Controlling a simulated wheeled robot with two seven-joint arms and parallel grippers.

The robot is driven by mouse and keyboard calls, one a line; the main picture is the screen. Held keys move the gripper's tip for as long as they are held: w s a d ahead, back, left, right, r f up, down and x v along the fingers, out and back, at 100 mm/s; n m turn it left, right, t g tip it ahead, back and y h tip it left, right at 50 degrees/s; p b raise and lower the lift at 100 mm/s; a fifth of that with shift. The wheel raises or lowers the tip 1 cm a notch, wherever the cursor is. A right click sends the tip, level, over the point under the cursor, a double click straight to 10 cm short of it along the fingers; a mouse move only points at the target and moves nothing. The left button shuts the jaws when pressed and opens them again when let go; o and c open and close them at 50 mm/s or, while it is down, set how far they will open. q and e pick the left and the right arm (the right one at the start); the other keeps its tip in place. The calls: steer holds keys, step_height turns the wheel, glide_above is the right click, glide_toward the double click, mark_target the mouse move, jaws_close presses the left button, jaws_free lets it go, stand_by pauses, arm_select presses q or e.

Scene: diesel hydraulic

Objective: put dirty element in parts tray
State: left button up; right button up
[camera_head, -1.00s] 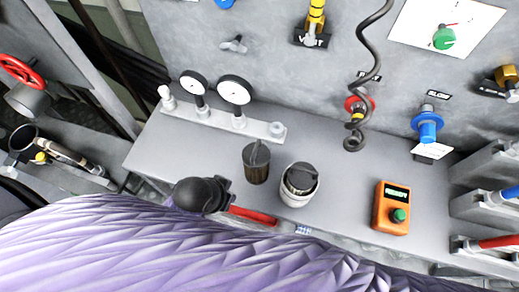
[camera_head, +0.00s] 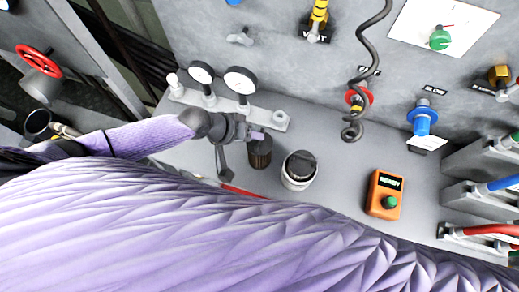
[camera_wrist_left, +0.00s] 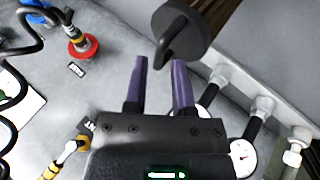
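A brown pleated cylinder (camera_head: 260,156), which looks like the dirty element, stands on the grey bench. My left gripper (camera_head: 258,136) is beside and just above its top in the head view. In the left wrist view, its dark round cap (camera_wrist_left: 190,28) with a loop handle lies just beyond the fingertips. The two purple fingers (camera_wrist_left: 160,62) are apart, with nothing clearly held between them. I cannot identify the parts tray in these frames. My right gripper is not in view.
A white canister with a dark top (camera_head: 299,171) stands right of the element. Two gauges (camera_head: 240,82) on a block stand behind it. An orange box (camera_head: 385,195) is farther right. A coiled black cable (camera_head: 368,50) hangs behind. Bench between canister and box is clear.

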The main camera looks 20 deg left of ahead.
arm_select(q)
steer(key=shift+x, duration=1.15)
jaws_close()
stand_by(0.5)
